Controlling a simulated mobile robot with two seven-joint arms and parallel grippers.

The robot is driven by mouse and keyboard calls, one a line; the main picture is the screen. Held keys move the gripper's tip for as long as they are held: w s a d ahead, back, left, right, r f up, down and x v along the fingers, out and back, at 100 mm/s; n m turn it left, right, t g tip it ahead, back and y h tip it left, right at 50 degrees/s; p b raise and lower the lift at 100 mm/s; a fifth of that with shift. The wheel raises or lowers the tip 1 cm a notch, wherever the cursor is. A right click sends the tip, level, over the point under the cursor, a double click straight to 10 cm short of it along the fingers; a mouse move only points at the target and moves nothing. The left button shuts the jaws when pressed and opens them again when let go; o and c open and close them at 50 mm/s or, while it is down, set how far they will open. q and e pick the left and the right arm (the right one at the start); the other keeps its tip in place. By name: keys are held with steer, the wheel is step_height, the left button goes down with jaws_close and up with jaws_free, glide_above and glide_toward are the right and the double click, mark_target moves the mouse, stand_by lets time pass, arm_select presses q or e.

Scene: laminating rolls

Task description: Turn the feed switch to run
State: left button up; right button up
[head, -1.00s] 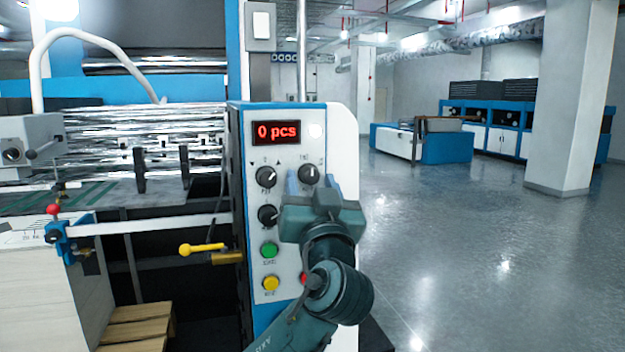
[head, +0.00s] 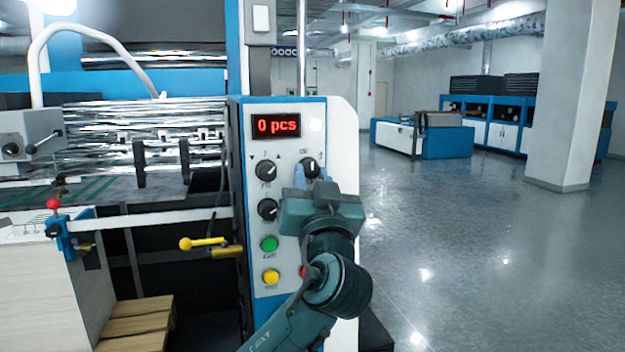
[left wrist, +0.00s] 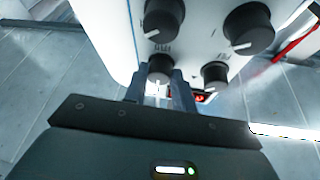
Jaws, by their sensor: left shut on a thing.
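The control panel (head: 290,240) of the machine carries several black rotary knobs. My left gripper (head: 309,181) is at the upper right knob (head: 311,166), reaching up from below, and is shut on it. The knob's white pointer mark points roughly upward in the head view. In the left wrist view, the gripper's fingers (left wrist: 160,84) lie on both sides of a black knob (left wrist: 159,66). The labels around the knobs are too small to read. The hand hides the lower right of the panel. My right gripper is not in view.
Other knobs (head: 266,171) (head: 268,209) sit left of the hand, above a green button (head: 269,244) and a yellow one (head: 271,277). A red button (head: 303,271) is partly covered by my arm. The display (head: 276,126) reads "0 pcs". Open floor lies right.

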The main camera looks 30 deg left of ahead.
arm_select(q)
steer(key=m+h, duration=0.1)
steer(key=m, duration=0.2)
steer(key=shift+s+t, duration=0.1)
steer(key=shift+t, duration=0.3)
steer(key=m+h, duration=0.1)
steer(key=m, duration=0.2)
steer(key=m+h, duration=0.2)
steer(key=shift+s+a+r+m, duration=0.1)
steer(key=shift+a+r+m, duration=0.1)
steer(key=shift+m, duration=0.2)
steer(key=m+h, duration=0.1)
steer(key=m, duration=0.1)
steer(key=m+h, duration=0.1)
steer(key=m, duration=0.2)
steer(key=shift+r+m, duration=0.2)
steer(key=shift+m, duration=0.4)
steer(key=o, duration=1)
steer(key=shift+s, duration=0.1)
